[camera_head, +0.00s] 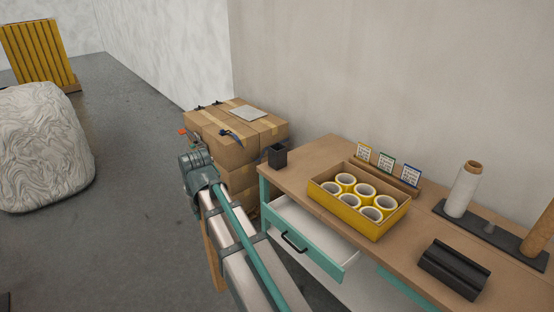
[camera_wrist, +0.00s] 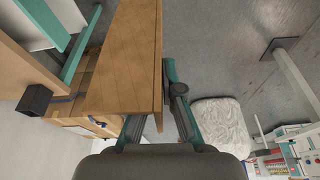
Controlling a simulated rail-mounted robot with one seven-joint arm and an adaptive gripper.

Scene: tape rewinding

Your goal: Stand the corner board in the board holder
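The corner board (camera_wrist: 125,60) is a long brown strip with a folded edge. In the wrist view it runs from the top edge down to between the teal fingers of my gripper (camera_wrist: 163,95). The right finger lies along its right edge, and the board hides most of the left finger, so the gripper looks shut on it. In the head view a thin brown strip, likely this board (camera_head: 212,255), shows upright behind my arm. My fingertips are hidden there. A yellow slatted rack (camera_head: 38,52) stands far left; I cannot tell whether it is the board holder.
Stacked cartons (camera_head: 262,130) stand beyond my arm. A workbench (camera_head: 320,152) on the right has an open drawer (camera_head: 300,225), a yellow box (camera_head: 345,215) of tape rolls, a black cup (camera_head: 277,156) and a dark grooved block (camera_head: 454,268). A wrapped load (camera_head: 42,150) stands left; floor between is clear.

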